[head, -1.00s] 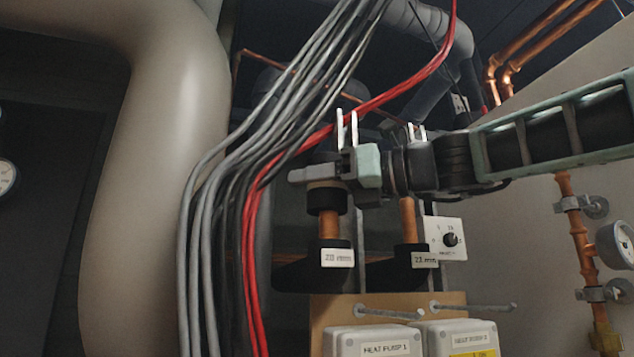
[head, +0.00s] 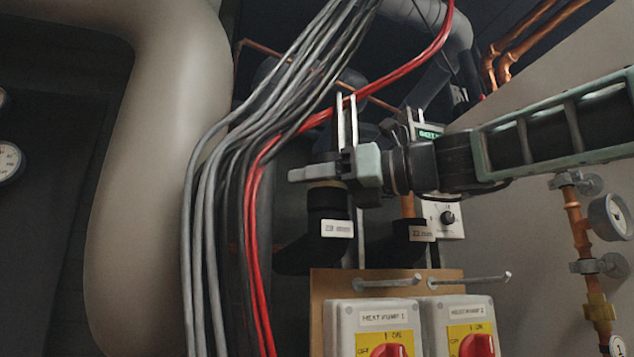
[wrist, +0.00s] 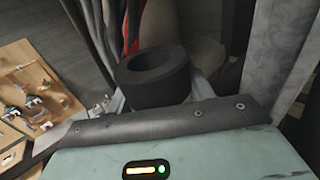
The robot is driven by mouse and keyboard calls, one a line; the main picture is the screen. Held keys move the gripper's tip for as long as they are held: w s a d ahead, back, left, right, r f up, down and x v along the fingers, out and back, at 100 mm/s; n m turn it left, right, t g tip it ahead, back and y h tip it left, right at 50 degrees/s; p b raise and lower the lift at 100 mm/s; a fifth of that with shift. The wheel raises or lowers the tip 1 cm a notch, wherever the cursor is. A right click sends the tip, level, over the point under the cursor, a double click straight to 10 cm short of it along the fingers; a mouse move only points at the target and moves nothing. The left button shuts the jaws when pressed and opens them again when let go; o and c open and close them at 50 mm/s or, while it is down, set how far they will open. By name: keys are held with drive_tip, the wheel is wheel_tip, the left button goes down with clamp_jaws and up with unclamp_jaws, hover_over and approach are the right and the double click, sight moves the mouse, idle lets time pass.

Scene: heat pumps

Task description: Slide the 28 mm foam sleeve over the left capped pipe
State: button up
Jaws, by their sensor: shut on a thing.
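The black foam sleeve (head: 327,198) is around the left pipe, just below my gripper (head: 312,173). Its lower end appears to meet the black insulated elbow with the blurred white label (head: 337,228), and no copper shows between them. In the wrist view the sleeve (wrist: 153,80) is a thick upright ring with a dark hole, between the fingers of my gripper (wrist: 157,92). My gripper is shut on it. The left pipe and its cap are hidden inside the sleeve. The right copper pipe (head: 407,206) rises from an elbow labelled 22 mm, partly behind my wrist.
Grey, black and red cables (head: 250,170) hang just left of the gripper. A large pale duct (head: 165,190) stands further left. Two heat pump switch boxes (head: 375,325) and two metal pegs (head: 470,281) are below. A gauge (head: 608,217) and copper pipework are at the right.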

drive_tip(key=o, duration=0.7)
drive_tip(key=shift+d, duration=0.1)
drive_tip(key=b+v, duration=0.5)
drive_tip(key=v, duration=1.2)
drive_tip(key=shift+s+d, duration=0.1)
